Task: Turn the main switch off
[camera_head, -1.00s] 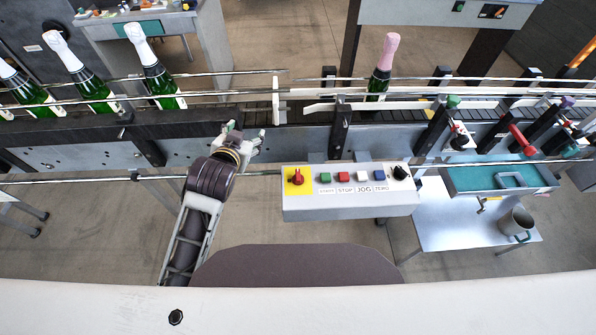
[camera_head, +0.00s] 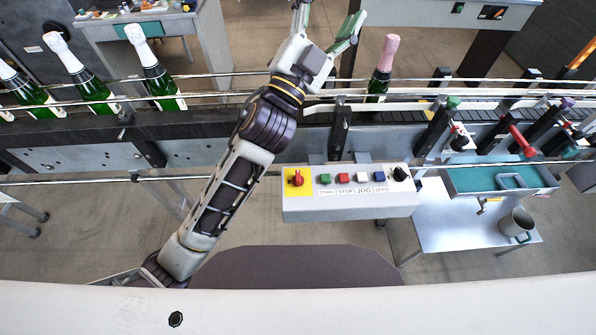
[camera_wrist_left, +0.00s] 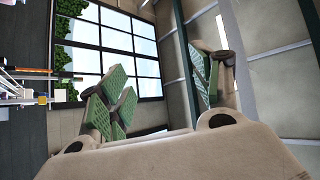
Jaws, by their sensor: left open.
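The main switch (camera_head: 296,178) is a red rotary knob on a yellow plate at the left end of the grey control box (camera_head: 350,205). Green, red, white and blue buttons and a black knob sit to its right. My left gripper (camera_head: 325,22) is open and empty, raised above and beyond the conveyor at the top of the head view, well away from the switch. Its green-padded fingers (camera_wrist_left: 155,95) stand apart in the left wrist view, with a window behind them. The switch does not show in the wrist view. My right gripper is not in view.
White-topped green bottles (camera_head: 155,75) stand on the conveyor at left, and a pink-topped bottle (camera_head: 383,68) stands past the middle. Metal rails (camera_head: 220,93) run along the conveyor. A side table (camera_head: 470,230) with a metal mug (camera_head: 515,225) is at right.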

